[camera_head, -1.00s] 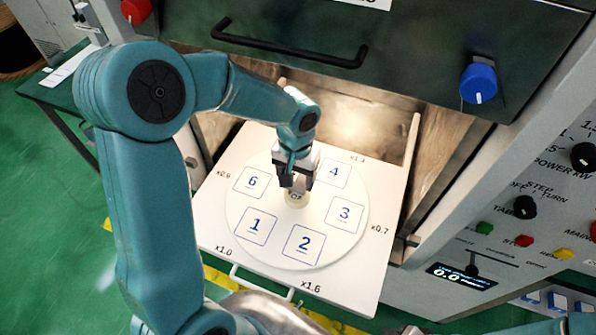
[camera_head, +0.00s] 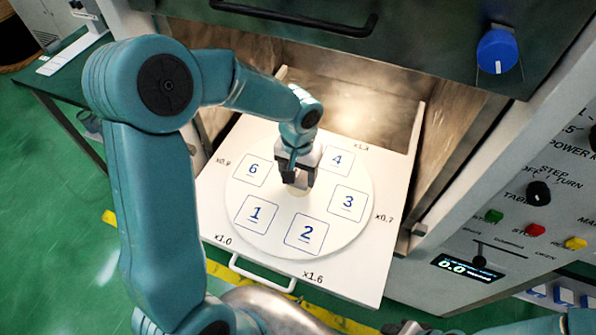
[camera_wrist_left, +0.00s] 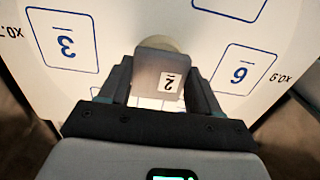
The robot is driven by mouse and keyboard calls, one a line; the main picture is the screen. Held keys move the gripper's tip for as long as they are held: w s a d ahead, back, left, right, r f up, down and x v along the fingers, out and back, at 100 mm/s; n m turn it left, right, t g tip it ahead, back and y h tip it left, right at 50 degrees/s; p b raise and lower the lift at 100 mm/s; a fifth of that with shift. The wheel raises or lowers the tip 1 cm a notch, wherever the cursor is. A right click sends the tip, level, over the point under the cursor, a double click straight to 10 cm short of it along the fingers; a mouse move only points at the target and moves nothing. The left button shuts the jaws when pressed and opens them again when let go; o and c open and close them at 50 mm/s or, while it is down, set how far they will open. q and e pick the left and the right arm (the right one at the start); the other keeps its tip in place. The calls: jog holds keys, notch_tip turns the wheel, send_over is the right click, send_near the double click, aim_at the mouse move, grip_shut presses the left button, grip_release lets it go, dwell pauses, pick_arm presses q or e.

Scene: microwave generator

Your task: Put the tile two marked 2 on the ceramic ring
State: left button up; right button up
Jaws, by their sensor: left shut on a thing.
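My left gripper (camera_head: 297,182) hangs over the middle of the round white turntable (camera_head: 262,238). It is shut on tile two, a small grey block (camera_wrist_left: 155,72) with a white label marked 2, held between the fingers in the wrist view. The cream ceramic ring (camera_wrist_left: 158,43) shows just behind the tile's edge at the turntable's centre. In the head view only a pale sliver of the ring (camera_head: 298,192) shows under the fingers. I cannot tell whether the tile touches the ring. My right gripper is not in view.
Blue-outlined squares on the turntable are numbered, including square 2 (camera_head: 307,234) and square 3 (camera_head: 347,203). The turntable lies on a white pull-out tray (camera_head: 350,282) with a front handle (camera_head: 262,276). Cavity walls and a control panel (camera_head: 490,240) stand close on the right.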

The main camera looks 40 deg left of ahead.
pick_arm(q)
jog(key=shift+s, duration=0.1)
dwell(0.4)
jog(key=shift+f+b, duration=0.2)
jog(key=shift+b, duration=0.2)
jog(key=o, duration=1.4)
jog(key=shift+r, duration=0.1)
jog(key=shift+r+p, duration=2.4)
jog(key=shift+r, duration=1.05)
jog(key=shift+s, duration=0.1)
